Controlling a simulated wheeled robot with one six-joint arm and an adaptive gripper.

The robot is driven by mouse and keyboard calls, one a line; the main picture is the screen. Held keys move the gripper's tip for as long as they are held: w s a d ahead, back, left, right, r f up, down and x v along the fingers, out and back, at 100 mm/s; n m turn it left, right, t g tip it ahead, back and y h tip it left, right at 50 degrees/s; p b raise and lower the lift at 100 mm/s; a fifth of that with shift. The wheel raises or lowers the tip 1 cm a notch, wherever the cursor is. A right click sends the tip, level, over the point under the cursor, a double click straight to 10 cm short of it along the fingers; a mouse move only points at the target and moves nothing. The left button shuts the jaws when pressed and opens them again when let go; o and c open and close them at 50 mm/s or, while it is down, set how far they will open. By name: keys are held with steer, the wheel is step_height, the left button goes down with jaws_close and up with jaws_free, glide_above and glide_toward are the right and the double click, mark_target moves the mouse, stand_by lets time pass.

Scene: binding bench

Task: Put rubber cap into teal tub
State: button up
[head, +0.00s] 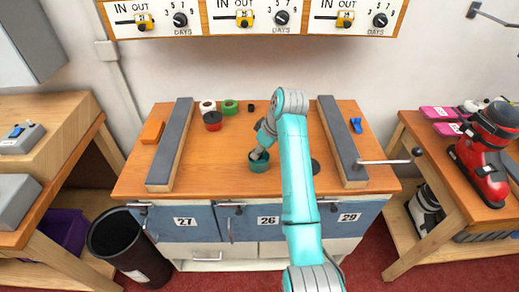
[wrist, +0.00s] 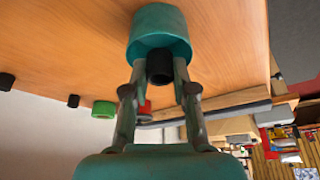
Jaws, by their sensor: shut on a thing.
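The teal tub (head: 259,166) stands on the wooden bench top, near the front middle. In the wrist view the tub (wrist: 159,22) shows at the top, its open mouth facing my gripper. My gripper (head: 258,153) points down at the tub's mouth. In the wrist view my gripper (wrist: 160,62) is shut on the black rubber cap (wrist: 160,70). The cap lines up with the tub's opening; I cannot tell how far it is inside the rim. The cap is hidden by my gripper in the head view.
Tape rolls, white (head: 207,105) and green (head: 230,106), a red-and-black item (head: 212,121) and a small black piece (head: 251,108) lie at the back. Grey-topped rails, left (head: 171,140) and right (head: 341,138), flank the bench. An orange block (head: 152,132) lies outside the left rail.

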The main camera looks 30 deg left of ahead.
steer(key=shift+f, duration=0.5)
stand_by(0.4)
steer(key=o, duration=0.9)
steer(key=shift+r, duration=0.15)
